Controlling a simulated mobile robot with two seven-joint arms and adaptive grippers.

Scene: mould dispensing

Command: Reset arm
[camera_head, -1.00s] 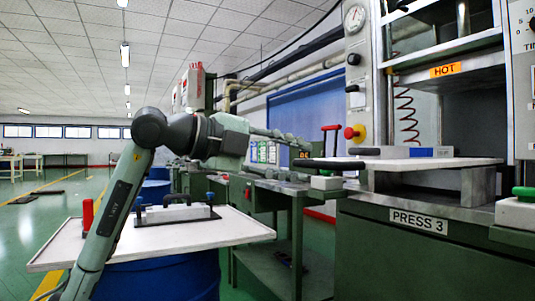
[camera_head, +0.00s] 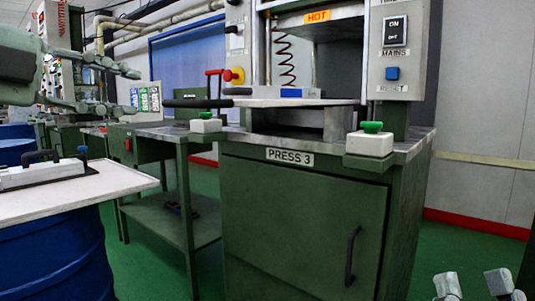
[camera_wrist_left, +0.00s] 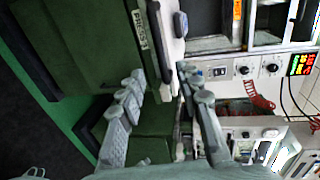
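My left gripper (camera_head: 129,91) is at the upper left of the head view, level in the air in front of the far benches. Its two fingers are spread with nothing between them. In the left wrist view its fingers (camera_wrist_left: 160,82) also stand apart with an empty gap. My right gripper (camera_head: 474,281) shows only at the bottom right edge of the head view, low in front of the press cabinet's right side. Its two fingertips point up and stand apart, with nothing seen between them. The rest of it is out of frame.
The green press cabinet (camera_head: 300,220) labelled PRESS 3 stands in the middle. A white board (camera_head: 290,103) juts from the press. At left, a white board (camera_head: 135,178) bearing a metal mould plate (camera_head: 40,174) lies on a blue drum (camera_head: 55,255). Green floor shows at right.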

